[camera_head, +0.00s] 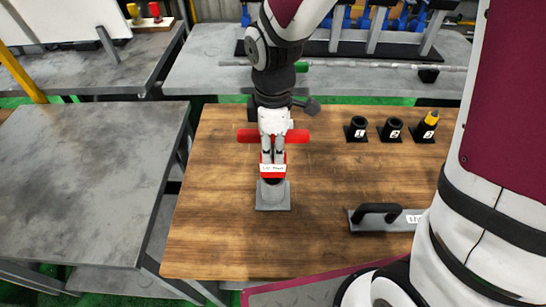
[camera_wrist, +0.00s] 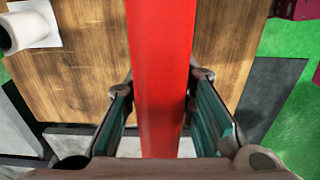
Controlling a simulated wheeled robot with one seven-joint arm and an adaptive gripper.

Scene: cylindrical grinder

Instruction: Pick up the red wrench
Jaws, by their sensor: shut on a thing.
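The red wrench shows in the head view as a red crossbar (camera_head: 247,135) running left to right behind my gripper, with a red part bearing a white label just below the fingers. In the wrist view the red wrench (camera_wrist: 160,60) is a long red bar running from the top edge down between both fingers. My gripper (camera_head: 272,157) points down over the wooden table, shut on the wrench; its fingers (camera_wrist: 162,100) flank the bar in the wrist view. A grey stand (camera_head: 273,197) is below the red part. Whether the wrench touches it cannot be told.
Black holders (camera_head: 357,129), one with a yellow item (camera_head: 431,118), stand at the table's back right. The wooden table (camera_head: 215,235) is clear at left and front. A grey table (camera_head: 85,180) stands left.

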